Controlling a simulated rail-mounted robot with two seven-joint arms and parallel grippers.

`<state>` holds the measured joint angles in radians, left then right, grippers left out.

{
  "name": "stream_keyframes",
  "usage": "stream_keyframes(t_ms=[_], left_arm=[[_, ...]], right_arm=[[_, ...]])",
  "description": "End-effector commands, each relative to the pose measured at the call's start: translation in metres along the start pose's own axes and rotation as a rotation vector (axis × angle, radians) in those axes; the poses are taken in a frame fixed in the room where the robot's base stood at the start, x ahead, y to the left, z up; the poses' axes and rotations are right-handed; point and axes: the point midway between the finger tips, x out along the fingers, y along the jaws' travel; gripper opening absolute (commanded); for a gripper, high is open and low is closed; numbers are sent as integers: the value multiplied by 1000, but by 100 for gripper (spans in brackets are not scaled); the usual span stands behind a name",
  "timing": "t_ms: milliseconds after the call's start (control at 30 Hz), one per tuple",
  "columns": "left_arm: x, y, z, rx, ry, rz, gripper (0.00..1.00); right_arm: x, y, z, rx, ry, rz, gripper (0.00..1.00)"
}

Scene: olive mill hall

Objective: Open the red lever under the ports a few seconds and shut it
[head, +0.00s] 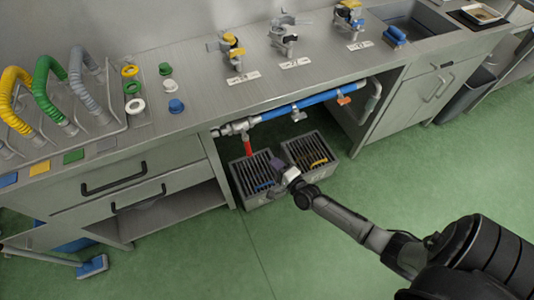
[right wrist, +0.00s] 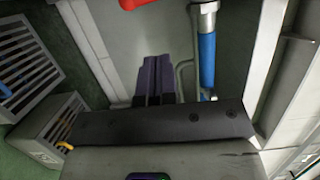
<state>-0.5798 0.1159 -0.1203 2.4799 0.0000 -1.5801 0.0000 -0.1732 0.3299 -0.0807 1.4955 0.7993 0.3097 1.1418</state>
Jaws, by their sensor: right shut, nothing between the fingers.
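The red lever (head: 248,145) hangs down from a metal valve (head: 238,126) at the left end of the blue pipe (head: 300,105), under the counter and below the ports. In the right wrist view, a red piece, likely the lever (right wrist: 136,4), is cut off at the top edge. My right gripper (head: 284,171) is in front of the crates, lower and to the right of the lever, apart from it. Its purple fingers (right wrist: 153,80) are shut with nothing between them. The ports (head: 284,38) carry small valves above numbered labels. My left gripper is out of view.
Two grey slatted crates (head: 232,171) stand on the floor under the pipe, near my right gripper. An orange lever (head: 344,99) is further right on the pipe. Drawers are on the left, a cabinet (head: 415,92) on the right.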

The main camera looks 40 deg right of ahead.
Motion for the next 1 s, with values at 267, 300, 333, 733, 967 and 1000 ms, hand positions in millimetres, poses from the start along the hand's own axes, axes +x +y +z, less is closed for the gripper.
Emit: stream_keyframes(t_ms=[267, 300, 333, 733, 967, 1000], left_arm=[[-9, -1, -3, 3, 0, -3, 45], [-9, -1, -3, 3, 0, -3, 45], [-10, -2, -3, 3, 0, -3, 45], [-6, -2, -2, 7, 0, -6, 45], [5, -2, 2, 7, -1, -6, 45], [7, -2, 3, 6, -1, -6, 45]], right_arm=[[-37, -1, 0, -2, 0, 0, 0], [-40, -1, 0, -2, 0, 0, 0], [-41, -2, 0, -4, 0, 1, 0], [-34, -5, 2, -94, -9, 21, 0], [8, -3, 2, -93, -9, 20, 0], [16, -2, 2, -93, -8, 20, 0]])
